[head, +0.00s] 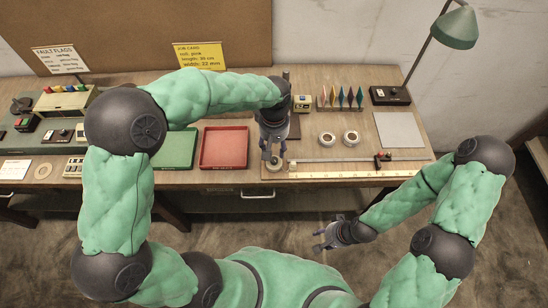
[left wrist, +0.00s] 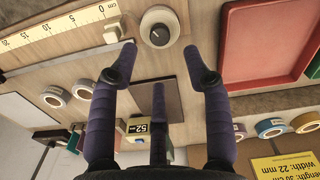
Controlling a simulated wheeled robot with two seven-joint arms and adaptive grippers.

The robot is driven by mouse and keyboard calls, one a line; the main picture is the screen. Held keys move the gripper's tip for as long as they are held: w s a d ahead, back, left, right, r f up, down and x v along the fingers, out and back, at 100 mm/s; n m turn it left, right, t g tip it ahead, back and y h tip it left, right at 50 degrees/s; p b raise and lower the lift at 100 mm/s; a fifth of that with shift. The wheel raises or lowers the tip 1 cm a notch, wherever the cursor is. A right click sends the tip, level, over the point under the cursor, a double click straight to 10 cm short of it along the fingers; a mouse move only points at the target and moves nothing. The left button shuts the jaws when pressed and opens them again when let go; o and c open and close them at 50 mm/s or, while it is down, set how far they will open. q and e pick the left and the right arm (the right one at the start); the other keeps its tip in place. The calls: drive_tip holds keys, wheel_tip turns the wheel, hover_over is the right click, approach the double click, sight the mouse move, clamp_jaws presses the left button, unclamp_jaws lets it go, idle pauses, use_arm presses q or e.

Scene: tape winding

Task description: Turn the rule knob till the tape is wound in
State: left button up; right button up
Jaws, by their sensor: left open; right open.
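The rule knob (left wrist: 158,28) is a round dark knob with a white pointer mark on a pale ring, just past my left fingertips in the left wrist view. In the head view its pale base (head: 273,167) shows partly, under the fingers. My left gripper (head: 273,158) is open above it, pointing down; its spread fingers (left wrist: 160,52) hold nothing. The rule (head: 350,174) is a cream strip along the front table edge; its zero end (left wrist: 100,12) lies beside the knob. No wound tape is discernible. My right gripper (head: 318,240) is open and empty, in front of the table.
A rod with a dark and red slider (head: 382,160) lies behind the rule. Two tape rolls (head: 327,139) (head: 350,137) stand behind it. A red tray (head: 224,147) and green tray (head: 176,148) are left. A small yellow-faced box (left wrist: 137,127) reads 52.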

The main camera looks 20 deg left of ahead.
sight(274, 159)
use_arm(q)
wheel_tip(274, 159, down, 7)
drive_tip(key=shift+r+b, duration=0.1)
drive_tip(key=shift+b, duration=0.7)
drive_tip(key=shift+c, duration=0.3)
clamp_jaws()
